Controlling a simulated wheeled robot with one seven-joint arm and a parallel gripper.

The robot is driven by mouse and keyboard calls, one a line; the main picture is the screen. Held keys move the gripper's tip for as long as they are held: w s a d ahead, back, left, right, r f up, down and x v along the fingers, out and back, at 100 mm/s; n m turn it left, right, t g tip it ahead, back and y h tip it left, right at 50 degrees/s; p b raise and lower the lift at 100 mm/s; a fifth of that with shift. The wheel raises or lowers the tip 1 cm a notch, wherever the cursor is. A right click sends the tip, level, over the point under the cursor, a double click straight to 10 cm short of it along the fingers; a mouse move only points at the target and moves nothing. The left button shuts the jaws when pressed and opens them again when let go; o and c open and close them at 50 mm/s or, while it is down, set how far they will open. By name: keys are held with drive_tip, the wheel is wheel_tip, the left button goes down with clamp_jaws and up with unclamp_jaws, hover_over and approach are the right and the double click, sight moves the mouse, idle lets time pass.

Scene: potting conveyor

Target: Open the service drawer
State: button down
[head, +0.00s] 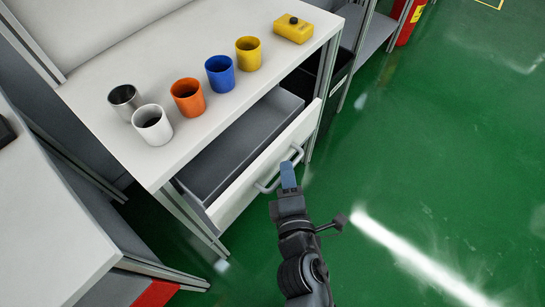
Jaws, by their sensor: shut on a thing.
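The service drawer (268,158) has a pale front and a grey inside, and sits under the white bench top. It stands partly pulled out, and the part of its inside that shows looks empty. A grey bar handle (266,186) runs along its front. My gripper (288,168) is at the right part of the handle, shut on it. My gripper hides part of the handle, and the exact finger contact is hard to see.
Another table (45,220) is at left. Green floor (430,150) is clear at right.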

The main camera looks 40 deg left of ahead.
drive_tip(key=d+p, duration=0.4)
drive_tip(key=d, duration=0.7)
drive_tip(key=shift+s+p, duration=0.35)
drive_tip(key=shift+s, duration=0.1)
drive_tip(key=shift+d, duration=0.1)
drive_tip(key=c, duration=1.2)
unclamp_jaws()
drive_tip(key=shift+o, duration=0.2)
drive_tip(key=v, duration=0.7)
drive_tip(key=shift+s+d+b, duration=0.2)
drive_tip(key=shift+s+b, duration=0.1)
drive_tip(key=shift+b, duration=0.1)
drive_tip(key=shift+r, duration=0.1)
